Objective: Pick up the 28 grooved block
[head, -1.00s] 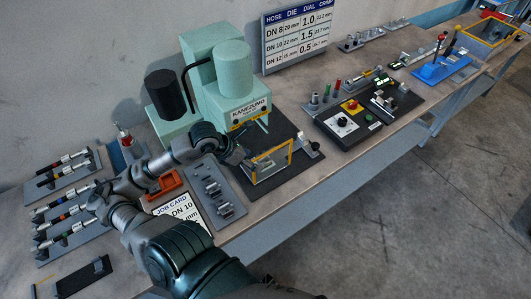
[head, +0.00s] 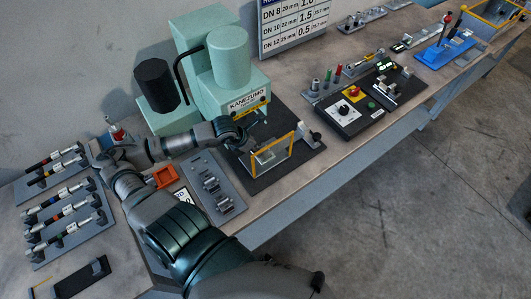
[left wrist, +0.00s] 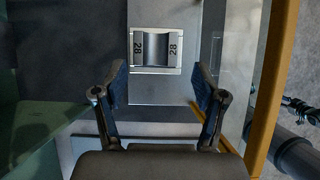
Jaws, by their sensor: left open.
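The 28 grooved block (left wrist: 155,48) shows in the left wrist view as a grey block with a rounded channel and "28" on both sides. It sits on a grey plate (left wrist: 150,90), ahead of my fingertips. My left gripper (left wrist: 160,80) is open, its two fingers spread below the block in the picture, with nothing between them. In the head view my left gripper (head: 243,140) is at the green press, beside the yellow-framed guard. I cannot make out the block clearly there. My right gripper is not in view.
The green press (head: 228,85) rises behind the gripper. The yellow-framed guard (head: 272,153) stands close by; its yellow edge (left wrist: 272,80) runs along the right in the wrist view. A grey rack of small dies (head: 212,185) and a control box (head: 350,115) flank the press.

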